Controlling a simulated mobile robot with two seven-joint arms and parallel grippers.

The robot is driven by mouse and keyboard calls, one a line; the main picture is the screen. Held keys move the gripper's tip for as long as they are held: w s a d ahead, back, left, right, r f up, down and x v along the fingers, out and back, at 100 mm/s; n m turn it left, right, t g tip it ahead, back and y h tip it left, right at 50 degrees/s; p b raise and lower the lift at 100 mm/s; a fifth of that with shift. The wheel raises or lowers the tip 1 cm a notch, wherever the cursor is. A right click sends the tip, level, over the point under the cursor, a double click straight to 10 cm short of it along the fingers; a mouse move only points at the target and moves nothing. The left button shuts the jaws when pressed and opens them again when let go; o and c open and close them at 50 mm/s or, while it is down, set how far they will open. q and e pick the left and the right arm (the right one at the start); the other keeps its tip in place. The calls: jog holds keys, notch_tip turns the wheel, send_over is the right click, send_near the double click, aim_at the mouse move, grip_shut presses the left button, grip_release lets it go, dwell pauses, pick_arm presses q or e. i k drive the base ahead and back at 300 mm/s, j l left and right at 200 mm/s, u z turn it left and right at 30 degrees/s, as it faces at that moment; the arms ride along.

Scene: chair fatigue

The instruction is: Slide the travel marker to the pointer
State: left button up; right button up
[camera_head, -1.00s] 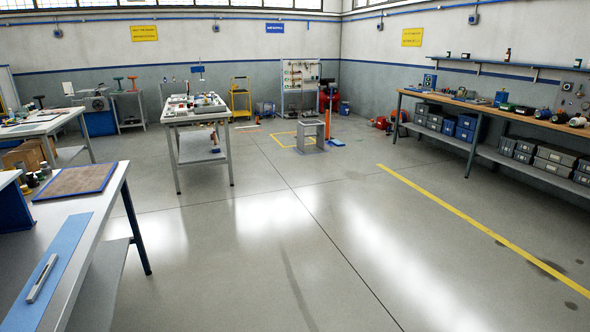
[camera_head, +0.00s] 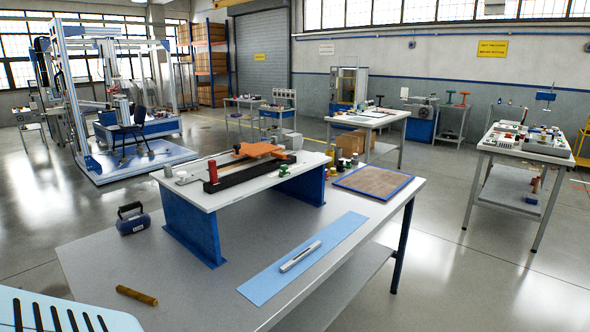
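Neither gripper is in view. I cannot pick out the travel marker or the pointer for certain. On the near workbench (camera_head: 210,288), a raised white shelf (camera_head: 196,192) on blue legs carries a long black bar (camera_head: 235,180) with an orange piece (camera_head: 262,150) over it. A red cylinder (camera_head: 212,170) stands beside the bar, and small green parts (camera_head: 284,171) sit near its right end. A tall frame rig (camera_head: 62,95) stands at the far left, with a dark chair (camera_head: 135,125) on its blue-edged platform (camera_head: 140,160). Details on the rig are too small to tell.
On the near bench are a blue strip (camera_head: 260,285) with a silver tool (camera_head: 300,256), a blue-edged brown mat (camera_head: 374,182), a dark blue weight (camera_head: 132,218) and a brown rod (camera_head: 137,295). Other tables stand behind and right. Open floor lies between bench and rig.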

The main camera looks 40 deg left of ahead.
aim_at(284, 168)
jog(key=i+u, duration=0.3)
jog(key=u, duration=0.15)
jog(key=i+l+u, duration=0.1)
jog(key=i+u, duration=0.2)
jog(key=u, duration=0.15)
jog(key=i+l+u, duration=0.2)
jog(key=u, duration=0.2)
jog(key=i, duration=0.1)
